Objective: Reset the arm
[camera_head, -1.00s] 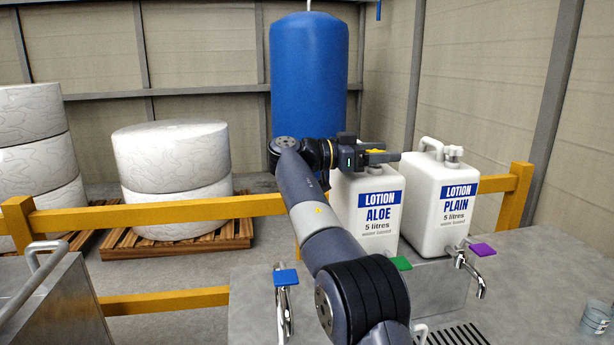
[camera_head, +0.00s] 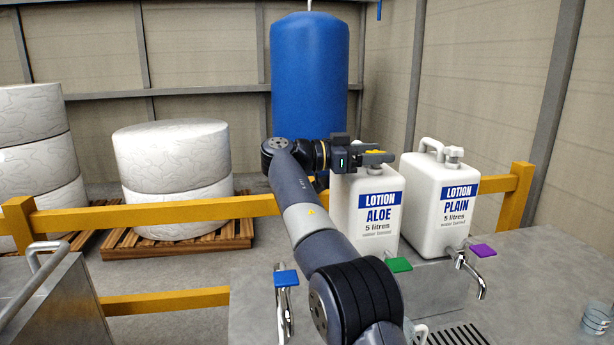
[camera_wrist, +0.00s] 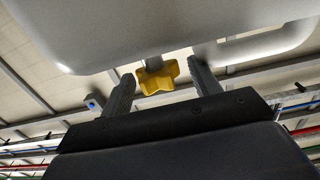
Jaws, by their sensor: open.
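My gripper (camera_head: 388,157) is level above the top of the white jug labelled LOTION ALOE (camera_head: 366,225), pointing right. Its jaws are open. In the wrist view my two fingers (camera_wrist: 163,82) stand apart, with a yellow lobed knob (camera_wrist: 157,77) between them and a clear gap to each side. The knob appears to sit on a short stem on a pale jug body (camera_wrist: 150,30), with a loop handle beside it. In the head view the yellow knob (camera_head: 376,153) is partly hidden by the gripper.
A second white jug, LOTION PLAIN (camera_head: 440,205), stands to the right with a purple-handled tap (camera_head: 482,250). Green (camera_head: 399,264) and blue (camera_head: 287,278) tap handles are near my arm. A yellow rail (camera_head: 150,212) and a blue tank (camera_head: 309,75) are behind. Clear cups (camera_head: 596,318) stand at right.

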